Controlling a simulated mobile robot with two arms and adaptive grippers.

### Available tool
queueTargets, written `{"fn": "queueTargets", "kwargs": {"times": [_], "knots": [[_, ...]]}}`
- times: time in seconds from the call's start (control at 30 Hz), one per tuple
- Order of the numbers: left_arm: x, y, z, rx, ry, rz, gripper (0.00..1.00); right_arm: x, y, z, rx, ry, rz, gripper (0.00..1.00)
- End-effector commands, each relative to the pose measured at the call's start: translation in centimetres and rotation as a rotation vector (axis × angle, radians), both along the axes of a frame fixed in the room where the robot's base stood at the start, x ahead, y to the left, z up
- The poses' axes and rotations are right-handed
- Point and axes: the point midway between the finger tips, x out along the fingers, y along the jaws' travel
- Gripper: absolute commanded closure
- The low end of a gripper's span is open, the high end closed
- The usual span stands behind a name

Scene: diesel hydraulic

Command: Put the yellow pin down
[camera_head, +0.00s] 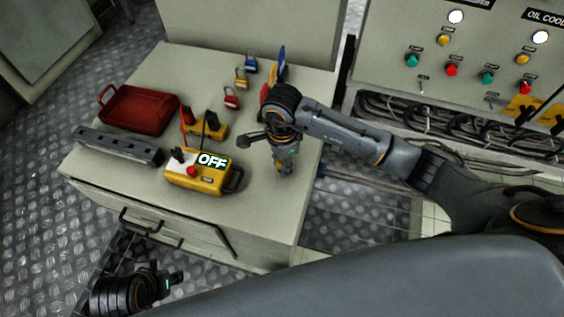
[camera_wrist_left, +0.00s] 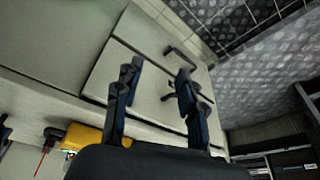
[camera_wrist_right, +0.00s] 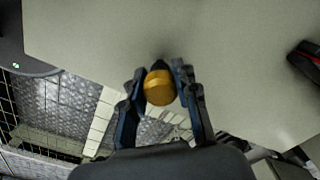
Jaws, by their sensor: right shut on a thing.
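The yellow pin (camera_wrist_right: 159,90) shows as a round yellow end between the fingers of my right gripper (camera_wrist_right: 160,75) in the right wrist view. That gripper is shut on it, over the bench top (camera_head: 265,205) near its right edge. In the head view the right gripper (camera_head: 285,163) points down there and mostly hides the pin. I cannot tell whether the pin touches the bench. My left gripper (camera_head: 172,279) is low in front of the bench, left of centre. In the left wrist view its fingers (camera_wrist_left: 158,75) are apart and empty, facing the drawer front.
A yellow OFF control box (camera_head: 197,178), a yellow meter (camera_head: 210,130), a grey strip (camera_head: 117,146) and a red tray (camera_head: 140,108) stand on the bench. Padlocks (camera_head: 232,98) lie behind. A control panel (camera_head: 470,60) is at right. The front right bench top is clear.

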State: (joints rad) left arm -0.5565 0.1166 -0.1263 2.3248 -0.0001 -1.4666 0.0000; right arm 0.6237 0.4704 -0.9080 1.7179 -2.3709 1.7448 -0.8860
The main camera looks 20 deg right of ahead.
Motion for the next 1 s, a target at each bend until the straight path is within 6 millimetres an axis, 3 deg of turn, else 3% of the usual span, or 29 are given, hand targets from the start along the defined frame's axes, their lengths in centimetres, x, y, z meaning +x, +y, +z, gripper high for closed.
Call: {"fn": "queueTargets", "kwargs": {"times": [0.23,0.27,0.37,0.8,1.0], "knots": [[-0.1,0.0,0.7,-0.001,-0.006,0.001,0.6,0.0,0.0,-0.3,-0.001,-0.001,-0.001,1.0],[-0.1,0.0,0.8,-0.001,-0.008,0.001,0.6,0.0,0.0,-0.3,-0.001,-0.001,-0.001,0.68],[-0.1,0.0,0.9,-0.001,-0.008,0.001,0.6,0.0,0.0,-0.2,0.0,0.0,-0.001,0.48],[0.0,0.0,0.5,-0.001,-0.004,0.0,0.6,0.0,0.0,0.1,0.0,0.0,0.0,0.48],[0.3,-0.1,-2.5,0.001,0.019,-0.003,0.6,0.2,0.0,4.3,0.0,-0.006,0.0,0.48]]}}
